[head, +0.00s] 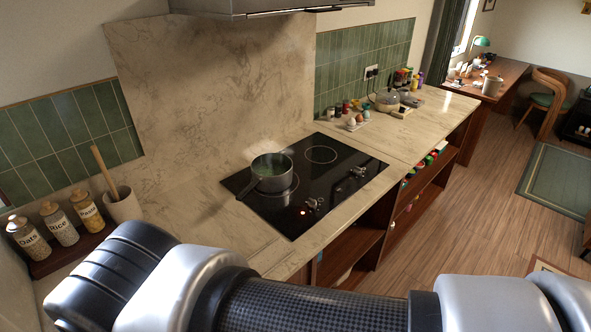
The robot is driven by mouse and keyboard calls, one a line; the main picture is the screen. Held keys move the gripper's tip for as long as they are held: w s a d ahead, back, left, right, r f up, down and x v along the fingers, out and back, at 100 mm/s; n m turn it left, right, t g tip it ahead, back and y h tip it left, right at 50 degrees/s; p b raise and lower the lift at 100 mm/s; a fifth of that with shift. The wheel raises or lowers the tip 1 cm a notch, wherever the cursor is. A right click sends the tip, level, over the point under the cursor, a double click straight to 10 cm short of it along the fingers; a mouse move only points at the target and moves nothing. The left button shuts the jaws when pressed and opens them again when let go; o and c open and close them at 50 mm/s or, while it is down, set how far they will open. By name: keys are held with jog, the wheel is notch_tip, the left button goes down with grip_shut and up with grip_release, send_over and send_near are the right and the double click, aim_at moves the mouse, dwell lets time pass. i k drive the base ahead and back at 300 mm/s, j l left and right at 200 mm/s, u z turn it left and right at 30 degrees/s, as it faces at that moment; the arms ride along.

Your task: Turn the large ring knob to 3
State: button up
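The black cooktop (331,185) is set in the marble counter. A steaming grey saucepan (271,173) stands on its large ring, with the handle pointing to the lower left. A smaller bare ring (321,154) lies behind and to the right. Knobs stand along the cooktop's front right side: a nearer group (313,204) and a farther group (358,172). A small red light glows beside the nearer knobs. The knob markings and settings are too small to read. My gripper is out of view; only links of my arm cross the bottom.
Jars (60,226) and a crock with a wooden spoon (122,204) stand at the left. A range hood (260,8) hangs above.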

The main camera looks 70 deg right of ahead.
aim_at(312, 204)
jog(key=z, duration=2.45)
jog(key=i+l, duration=0.15)
jog(key=i, duration=0.35)
